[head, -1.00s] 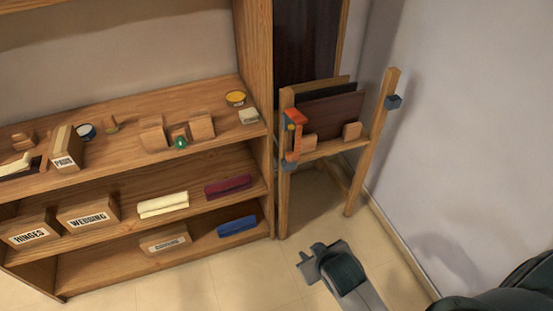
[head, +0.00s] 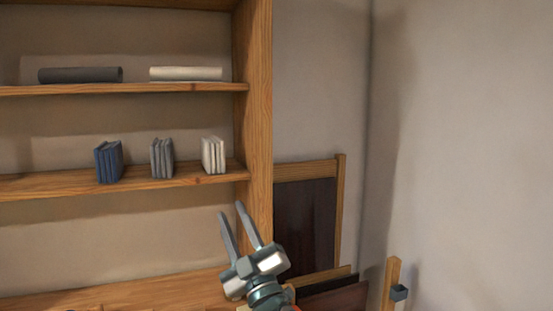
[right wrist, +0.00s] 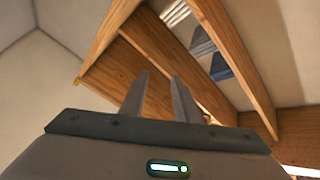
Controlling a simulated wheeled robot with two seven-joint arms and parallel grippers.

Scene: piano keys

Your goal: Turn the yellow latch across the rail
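I cannot make out a yellow latch or its rail in the head view. In the right wrist view a tiny yellowish spot (right wrist: 77,82) shows at a wooden corner, too small to identify. My right gripper (head: 231,208) is raised in front of the shelf unit's right upright, pointing up. Its two fingers stand apart with nothing between them. They also show apart and empty in the right wrist view (right wrist: 160,78). My left gripper is not in view.
The wooden shelf unit (head: 257,120) fills the left, with rolls (head: 186,73) and several upright books (head: 162,158). A dark wood-framed panel (head: 306,220) leans in the corner. A wooden post (head: 390,284) with a dark block (head: 399,292) stands at lower right, beside bare wall.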

